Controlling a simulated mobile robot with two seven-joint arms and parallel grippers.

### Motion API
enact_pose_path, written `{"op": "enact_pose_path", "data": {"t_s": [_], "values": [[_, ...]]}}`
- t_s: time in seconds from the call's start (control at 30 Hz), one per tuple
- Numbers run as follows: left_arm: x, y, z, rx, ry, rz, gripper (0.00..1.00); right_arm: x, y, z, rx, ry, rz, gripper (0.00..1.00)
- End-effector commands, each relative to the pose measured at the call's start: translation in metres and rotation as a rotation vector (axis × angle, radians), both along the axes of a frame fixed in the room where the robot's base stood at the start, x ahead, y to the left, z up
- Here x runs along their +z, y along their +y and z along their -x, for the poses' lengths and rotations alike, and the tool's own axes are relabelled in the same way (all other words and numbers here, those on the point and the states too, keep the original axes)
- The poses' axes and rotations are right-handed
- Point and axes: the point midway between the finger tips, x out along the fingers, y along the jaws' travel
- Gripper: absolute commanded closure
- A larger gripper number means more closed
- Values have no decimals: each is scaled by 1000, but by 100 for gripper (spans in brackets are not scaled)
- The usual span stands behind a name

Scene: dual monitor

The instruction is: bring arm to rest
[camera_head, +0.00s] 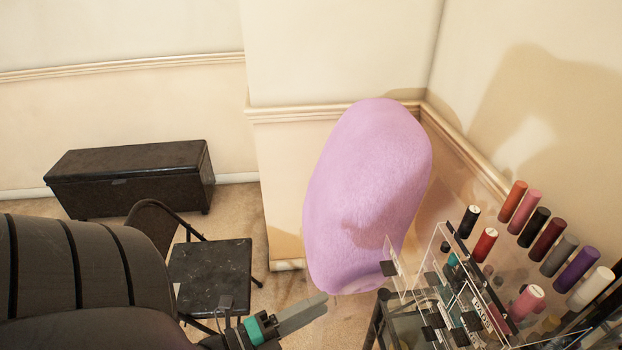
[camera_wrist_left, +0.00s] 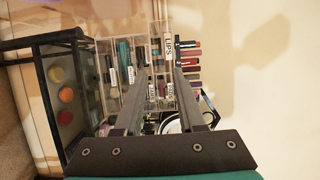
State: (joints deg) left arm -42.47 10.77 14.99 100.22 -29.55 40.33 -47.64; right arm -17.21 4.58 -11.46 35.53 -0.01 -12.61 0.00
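My left arm comes in from the lower left of the head view, and my left gripper (camera_head: 305,312) shows at the bottom middle with its grey fingers pointing right. In the left wrist view my left gripper (camera_wrist_left: 159,85) has two dark fingers standing apart, with nothing gripped between them. Beyond the fingers is a clear rack (camera_wrist_left: 133,43) of cosmetics. The fingers appear clear of the rack. My right arm and gripper are not in view.
The clear rack (camera_head: 441,240) with several lipsticks stands at the right. A large fuzzy lilac object (camera_head: 368,190) is at centre, by the wall corner. A black chair (camera_head: 210,273) and dark chest (camera_head: 130,180) stand left. Colour pans (camera_wrist_left: 65,95) show in the wrist view.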

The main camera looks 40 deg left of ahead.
Motion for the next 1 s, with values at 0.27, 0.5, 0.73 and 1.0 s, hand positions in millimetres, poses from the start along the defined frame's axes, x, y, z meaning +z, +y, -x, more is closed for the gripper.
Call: {"op": "enact_pose_path", "data": {"t_s": [0.27, 0.5, 0.73, 1.0], "values": [[0, 1, 4, 1, -1, 0, 61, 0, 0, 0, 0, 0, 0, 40], [0, 1, 4, 1, 0, 0, 61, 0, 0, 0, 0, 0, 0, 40], [-10, 2, 3, 15, 24, 22, 61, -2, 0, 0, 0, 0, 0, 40], [-160, 9, 14, 256, 398, 383, 61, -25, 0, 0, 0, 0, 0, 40]]}}
